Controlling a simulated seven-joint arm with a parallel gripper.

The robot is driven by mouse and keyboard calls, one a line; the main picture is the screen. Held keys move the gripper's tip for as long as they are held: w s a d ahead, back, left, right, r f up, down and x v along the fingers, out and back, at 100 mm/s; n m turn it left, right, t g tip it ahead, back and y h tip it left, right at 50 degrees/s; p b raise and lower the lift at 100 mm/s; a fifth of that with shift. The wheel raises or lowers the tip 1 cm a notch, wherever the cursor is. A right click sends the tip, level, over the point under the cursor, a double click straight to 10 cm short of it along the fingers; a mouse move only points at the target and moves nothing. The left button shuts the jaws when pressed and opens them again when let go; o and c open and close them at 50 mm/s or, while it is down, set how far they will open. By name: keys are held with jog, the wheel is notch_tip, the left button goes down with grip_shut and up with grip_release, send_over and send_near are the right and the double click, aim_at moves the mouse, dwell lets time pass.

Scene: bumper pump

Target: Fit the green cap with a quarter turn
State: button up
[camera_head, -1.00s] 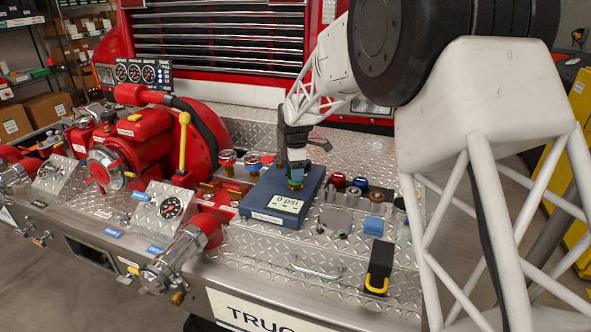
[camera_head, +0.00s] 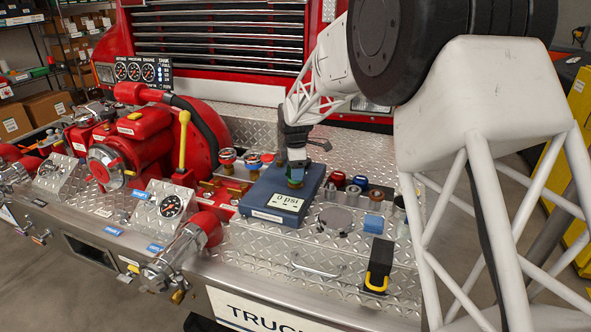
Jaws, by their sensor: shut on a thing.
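My gripper (camera_head: 295,172) points down over the blue box with the "0 psi" display. It is shut on a small green cap (camera_head: 295,182), of which only a little shows below the fingers. The cap is at the rear part of the blue box (camera_head: 263,197). A copper-coloured edge shows just under the green. I cannot tell from this view whether the cap sits on a fitting or is turned.
Red and dark caps (camera_head: 337,179) stand right of the box, with a grey round lid (camera_head: 336,219) and a blue block (camera_head: 373,223) nearer. A yellow-handled black holder (camera_head: 378,265) is at front right. A red pump (camera_head: 140,145) with a yellow lever stands left.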

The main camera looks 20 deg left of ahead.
jog(key=shift+m, duration=0.3)
jog(key=m, duration=0.4)
jog(key=shift+r, duration=0.1)
jog(key=shift+m, duration=0.3)
jog(key=m, duration=0.3)
jog(key=shift+m, duration=1.1)
jog(key=m, duration=0.2)
jog(key=shift+r+m, duration=0.1)
jog(key=shift+m, duration=0.8)
